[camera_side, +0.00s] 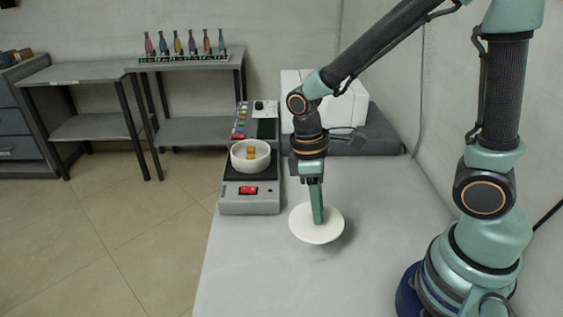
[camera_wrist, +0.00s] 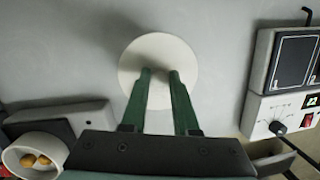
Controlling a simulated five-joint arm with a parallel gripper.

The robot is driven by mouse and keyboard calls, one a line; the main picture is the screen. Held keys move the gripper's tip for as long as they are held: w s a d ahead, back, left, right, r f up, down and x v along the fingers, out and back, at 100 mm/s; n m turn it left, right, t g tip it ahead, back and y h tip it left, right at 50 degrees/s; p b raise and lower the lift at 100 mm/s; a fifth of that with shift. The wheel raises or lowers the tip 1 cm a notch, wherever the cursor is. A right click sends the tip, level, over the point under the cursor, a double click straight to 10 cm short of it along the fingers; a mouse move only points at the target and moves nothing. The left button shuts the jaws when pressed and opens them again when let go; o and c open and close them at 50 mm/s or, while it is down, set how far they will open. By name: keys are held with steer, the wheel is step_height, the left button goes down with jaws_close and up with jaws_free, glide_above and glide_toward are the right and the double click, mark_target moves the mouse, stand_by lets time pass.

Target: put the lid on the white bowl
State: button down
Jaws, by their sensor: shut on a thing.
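The lid (camera_side: 331,231) is a flat white disc, held above the grey table to the right of the bowl. It also shows in the wrist view (camera_wrist: 160,52). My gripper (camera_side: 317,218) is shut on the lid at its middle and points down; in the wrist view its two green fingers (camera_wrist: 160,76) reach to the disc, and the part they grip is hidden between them. The white bowl (camera_side: 238,163) stands upright and uncovered on the grey device, with small orange-yellow pieces inside. It also shows at the lower left of the wrist view (camera_wrist: 16,164).
A white box (camera_side: 289,100) and a dark grey unit (camera_side: 375,140) stand behind my gripper. The table's front (camera_side: 270,285) is clear. Several colored bottles stand on a far bench.

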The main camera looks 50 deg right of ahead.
mark_target(307, 214)
steer(key=shift+f, duration=4.3)
steer(key=shift+f, duration=0.15)
steer(key=c, duration=0.7)
jaws_free()
steer(key=r, duration=0.4)
steer(key=w+r, duration=0.1)
steer(key=r, duration=0.3)
steer(key=w+r, duration=0.1)
steer(key=r, duration=0.3)
steer(key=shift+w+a+r, duration=0.15)
steer(key=shift+r, duration=0.05)
steer(key=shift+s+d+r+m+t, duration=0.2)
steer(key=shift+d+r+m+t, duration=0.9)
steer(key=shift+r, duration=0.75)
steer(key=shift+s+d+r+m+t, duration=0.15)
steer(key=shift+d+r+m+t, duration=0.6)
steer(key=shift+r+m+t, duration=0.9)
steer(key=shift+s+d+r+m+t, duration=0.2)
steer(key=shift+d+r+m+t, duration=0.8)
steer(key=shift+r, duration=1.1)
steer(key=shift+a+n, duration=0.1)
steer(key=shift+n, duration=0.15)
